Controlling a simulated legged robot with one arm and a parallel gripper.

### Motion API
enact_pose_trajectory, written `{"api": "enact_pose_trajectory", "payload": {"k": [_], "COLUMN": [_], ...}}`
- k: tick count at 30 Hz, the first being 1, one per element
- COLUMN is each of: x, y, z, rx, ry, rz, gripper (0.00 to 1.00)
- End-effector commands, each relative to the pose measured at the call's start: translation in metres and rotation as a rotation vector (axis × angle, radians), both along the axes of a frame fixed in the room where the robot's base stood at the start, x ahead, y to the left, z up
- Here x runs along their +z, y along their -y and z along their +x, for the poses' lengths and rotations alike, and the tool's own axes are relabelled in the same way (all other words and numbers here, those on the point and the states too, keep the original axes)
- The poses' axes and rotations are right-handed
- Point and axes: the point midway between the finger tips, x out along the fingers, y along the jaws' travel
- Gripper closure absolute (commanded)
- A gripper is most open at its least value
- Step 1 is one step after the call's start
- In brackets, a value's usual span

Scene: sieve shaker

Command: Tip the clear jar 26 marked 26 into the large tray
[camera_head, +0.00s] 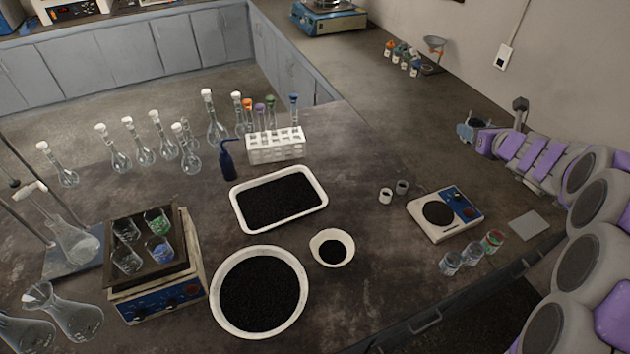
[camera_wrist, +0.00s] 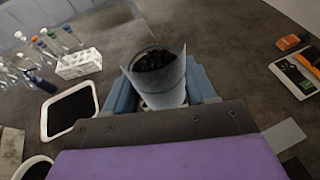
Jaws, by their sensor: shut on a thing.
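My gripper (camera_wrist: 168,92) is shut on a clear jar (camera_wrist: 163,82) that is part filled with dark granules. The jar stands roughly upright between the blue fingers; its number cannot be read. In the head view my gripper (camera_head: 468,130) is at the right, above the bench, beyond the scale; the jar is hard to make out there. A white rectangular tray (camera_head: 289,218) with dark granules lies mid-bench, well left of my gripper. It also shows at the left in the wrist view (camera_wrist: 46,126).
A round white pan (camera_head: 217,303) and a small bowl (camera_head: 349,242), both with dark granules, stand in front of the tray. A scale (camera_head: 432,234), several small jars, a test-tube rack (camera_head: 275,151) and flasks stand around. Bench behind the scale is fairly clear.

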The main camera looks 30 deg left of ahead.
Motion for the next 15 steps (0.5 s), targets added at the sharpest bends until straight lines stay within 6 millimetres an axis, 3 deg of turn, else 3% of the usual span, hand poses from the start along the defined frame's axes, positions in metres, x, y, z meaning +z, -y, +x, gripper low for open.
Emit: {"api": "enact_pose_trajectory", "payload": {"k": [6,15], "x": [-0.03,-0.087], "y": [-0.078,-0.19], "z": [0.031,0.034], "rx": [0.179,0.45], "ry": [-0.002,0.001], "rz": [-0.006,-0.006], "gripper": [0.85,0.85]}}
